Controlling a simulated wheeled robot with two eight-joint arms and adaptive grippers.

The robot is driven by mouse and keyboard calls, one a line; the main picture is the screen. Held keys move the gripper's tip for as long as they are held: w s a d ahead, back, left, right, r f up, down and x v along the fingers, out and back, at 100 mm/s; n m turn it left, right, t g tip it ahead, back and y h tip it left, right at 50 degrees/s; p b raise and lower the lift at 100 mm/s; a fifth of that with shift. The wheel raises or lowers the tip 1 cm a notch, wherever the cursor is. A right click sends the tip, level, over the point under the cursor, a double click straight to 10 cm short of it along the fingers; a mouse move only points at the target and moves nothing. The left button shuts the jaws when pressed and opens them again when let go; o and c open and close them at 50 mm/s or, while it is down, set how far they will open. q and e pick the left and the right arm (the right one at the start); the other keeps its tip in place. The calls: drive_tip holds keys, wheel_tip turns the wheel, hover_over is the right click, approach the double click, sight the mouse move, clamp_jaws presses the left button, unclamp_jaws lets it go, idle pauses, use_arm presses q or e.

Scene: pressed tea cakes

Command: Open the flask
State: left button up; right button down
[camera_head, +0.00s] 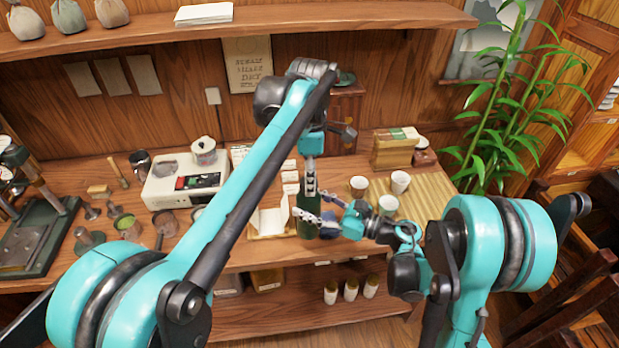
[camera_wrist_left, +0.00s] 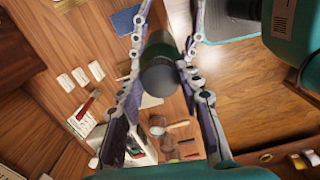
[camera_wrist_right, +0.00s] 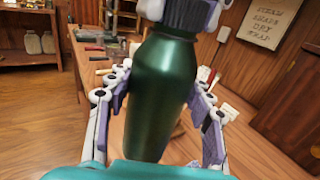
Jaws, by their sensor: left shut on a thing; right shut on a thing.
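The dark green flask (camera_head: 308,203) stands upright above the front of the wooden table; it also fills the middle of the right wrist view (camera_wrist_right: 155,95). My right gripper (camera_head: 318,210) comes from the right and is shut around the flask's body, one finger on each side. My left gripper (camera_head: 309,188) points down from above and is shut on the dark cap (camera_wrist_right: 187,14) at the flask's neck. The cap's round top (camera_wrist_left: 160,74) shows between the left fingers in the left wrist view. I cannot tell whether the cap is loosened.
A tan tray (camera_head: 262,234) lies left of the flask. Several cups (camera_head: 400,182) stand on a slatted mat (camera_head: 430,193) to the right. A pale appliance (camera_head: 160,196) and small tools lie further left. Small jars (camera_head: 350,290) stand on the lower shelf.

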use_arm(q)
drive_tip(key=shift+n, duration=0.9)
drive_tip(key=shift+w, duration=0.1)
drive_tip(key=shift+r, duration=0.2)
drive_tip(key=shift+r, duration=0.95)
drive_tip(key=shift+r, duration=2)
drive_tip(key=shift+d, duration=0.1)
